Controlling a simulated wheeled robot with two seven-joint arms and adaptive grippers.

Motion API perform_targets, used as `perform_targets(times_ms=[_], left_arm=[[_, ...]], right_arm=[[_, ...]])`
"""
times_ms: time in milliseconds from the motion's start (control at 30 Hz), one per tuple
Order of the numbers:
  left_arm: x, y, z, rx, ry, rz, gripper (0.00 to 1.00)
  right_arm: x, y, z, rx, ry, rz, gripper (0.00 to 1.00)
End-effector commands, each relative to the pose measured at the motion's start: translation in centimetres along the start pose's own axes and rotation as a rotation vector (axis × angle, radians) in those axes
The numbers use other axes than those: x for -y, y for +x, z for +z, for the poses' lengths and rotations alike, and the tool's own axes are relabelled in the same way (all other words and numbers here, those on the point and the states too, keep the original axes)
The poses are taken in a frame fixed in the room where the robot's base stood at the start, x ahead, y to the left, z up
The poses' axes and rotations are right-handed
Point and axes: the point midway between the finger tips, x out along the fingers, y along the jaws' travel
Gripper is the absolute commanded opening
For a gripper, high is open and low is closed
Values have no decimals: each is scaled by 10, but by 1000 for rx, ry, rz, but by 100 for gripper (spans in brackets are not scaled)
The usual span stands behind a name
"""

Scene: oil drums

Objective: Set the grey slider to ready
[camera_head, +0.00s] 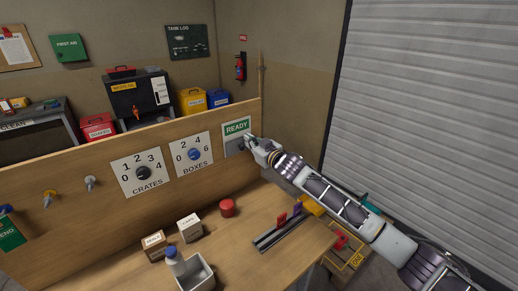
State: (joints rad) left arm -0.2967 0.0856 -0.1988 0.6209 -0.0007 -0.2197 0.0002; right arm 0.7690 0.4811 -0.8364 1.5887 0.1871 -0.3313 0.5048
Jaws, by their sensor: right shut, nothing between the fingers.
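The READY panel (237,127) is a white plate with a green field marked READY, fixed near the right end of the wooden board. A grey part (237,147), which looks like the slider, shows low on this panel next to my fingers; its exact shape and setting are too small to tell. My right gripper (250,142) is shut with nothing between its fingers, at the lower right of the panel. I cannot tell if it touches the slider. My left gripper is not in view.
The CRATES dial (143,173) and BOXES dial (193,154) are left of the panel. A roller shutter (430,110) is right.

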Motion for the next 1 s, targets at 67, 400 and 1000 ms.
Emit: perform_targets(times_ms=[67, 400, 1000], left_arm=[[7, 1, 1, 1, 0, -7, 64], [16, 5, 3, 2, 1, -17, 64], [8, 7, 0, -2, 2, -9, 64]], right_arm=[[0, -8, 0, 0, -1, 0, 0], [0, -38, 0, -1, 0, 0, 0], [0, -56, -1, 0, 0, 0, 0]])
